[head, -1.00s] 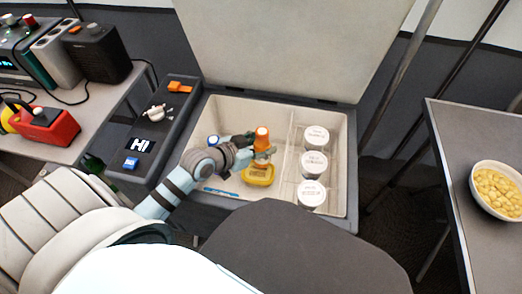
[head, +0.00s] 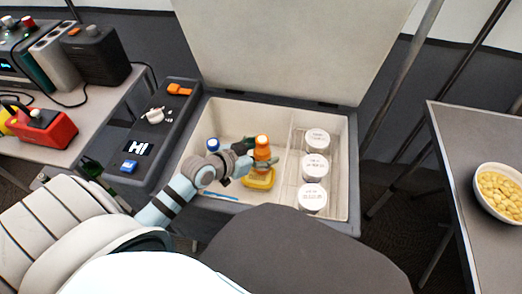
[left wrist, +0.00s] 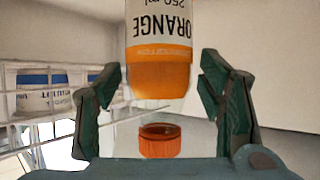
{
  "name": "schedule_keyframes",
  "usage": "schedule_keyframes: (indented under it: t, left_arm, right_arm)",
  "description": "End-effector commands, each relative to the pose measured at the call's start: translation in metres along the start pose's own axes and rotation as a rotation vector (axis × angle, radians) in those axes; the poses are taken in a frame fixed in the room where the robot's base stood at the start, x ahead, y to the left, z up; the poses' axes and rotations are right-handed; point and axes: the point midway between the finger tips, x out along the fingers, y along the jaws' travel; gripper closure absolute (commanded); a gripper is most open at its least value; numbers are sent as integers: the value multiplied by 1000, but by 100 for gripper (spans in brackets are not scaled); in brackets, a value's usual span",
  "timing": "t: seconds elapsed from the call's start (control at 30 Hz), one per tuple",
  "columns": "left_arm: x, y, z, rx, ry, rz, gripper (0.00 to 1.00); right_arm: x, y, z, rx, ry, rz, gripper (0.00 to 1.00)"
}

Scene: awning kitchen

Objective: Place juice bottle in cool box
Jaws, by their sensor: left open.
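My right gripper is not in view.
The yellow item (head: 260,180) and a blue-capped bottle (head: 213,145) are in the box's left part. Behind a wire divider (head: 293,160), white-lidded tubs (head: 315,167) fill the right. A table with a bowl (head: 499,192) stands at right.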

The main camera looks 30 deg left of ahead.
Motion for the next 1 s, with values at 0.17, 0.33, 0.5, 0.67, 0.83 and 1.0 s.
schedule_keyframes:
  t: [0.17,0.33,0.5,0.67,0.83,1.0]
  left_arm:
    - [-16,-1,-8,3,-5,-1,38]
    - [-57,0,-10,4,-4,1,38]
    - [-78,0,-8,1,-1,1,38]
    - [-79,0,-6,0,0,0,38]
    - [-78,0,-6,0,0,0,38]
    - [-78,0,-6,0,0,0,38]
  right_arm:
    - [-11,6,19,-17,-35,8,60]
    - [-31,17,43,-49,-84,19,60]
    - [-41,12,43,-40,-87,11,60]
    - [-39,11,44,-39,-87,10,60]
    - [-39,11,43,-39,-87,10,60]
    - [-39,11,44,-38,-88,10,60]
